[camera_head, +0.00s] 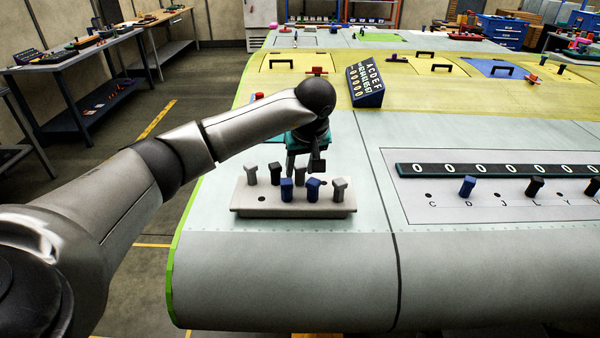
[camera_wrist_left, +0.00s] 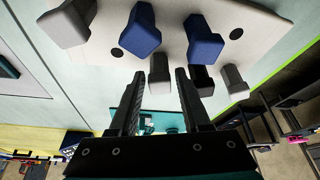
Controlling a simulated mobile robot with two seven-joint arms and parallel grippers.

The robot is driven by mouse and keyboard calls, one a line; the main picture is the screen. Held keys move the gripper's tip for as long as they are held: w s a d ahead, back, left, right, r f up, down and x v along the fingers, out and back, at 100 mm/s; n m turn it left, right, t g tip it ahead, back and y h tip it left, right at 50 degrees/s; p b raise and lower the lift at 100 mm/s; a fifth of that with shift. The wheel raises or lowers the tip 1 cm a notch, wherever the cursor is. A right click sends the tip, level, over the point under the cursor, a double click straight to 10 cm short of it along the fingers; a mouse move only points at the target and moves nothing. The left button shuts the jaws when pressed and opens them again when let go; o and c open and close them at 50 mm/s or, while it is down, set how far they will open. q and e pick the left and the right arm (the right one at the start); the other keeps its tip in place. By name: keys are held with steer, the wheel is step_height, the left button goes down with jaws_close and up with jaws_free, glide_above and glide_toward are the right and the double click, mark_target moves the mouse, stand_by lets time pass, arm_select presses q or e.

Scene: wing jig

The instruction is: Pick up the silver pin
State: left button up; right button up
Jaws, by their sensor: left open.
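Three silver pins stand upright in a pale tray (camera_head: 245,208) on the wing in the head view: one at back left (camera_head: 251,172), one at front right (camera_head: 339,188), and a back-row silver pin (camera_head: 300,174) below my left gripper (camera_head: 304,163). In the left wrist view, my left gripper (camera_wrist_left: 160,78) is open and empty, pointing down. That back-row silver pin (camera_wrist_left: 158,76) appears between its fingertips; I cannot tell whether the fingers are around it or still above. The other silver pins (camera_wrist_left: 68,24) (camera_wrist_left: 234,79) show at the sides.
Two blue pins (camera_head: 286,190) (camera_head: 313,191) and a black pin (camera_head: 275,173) stand close by in the tray. A lettered blue block (camera_head: 366,88) sits behind. A numbered strip with pins (camera_head: 480,171) lies right. The wing surface between is clear.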

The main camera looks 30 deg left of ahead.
arm_select(q)
steer(key=shift+x, duration=1)
steer(key=shift+d, duration=0.1)
steer(key=shift+c, duration=0.2)
jaws_close()
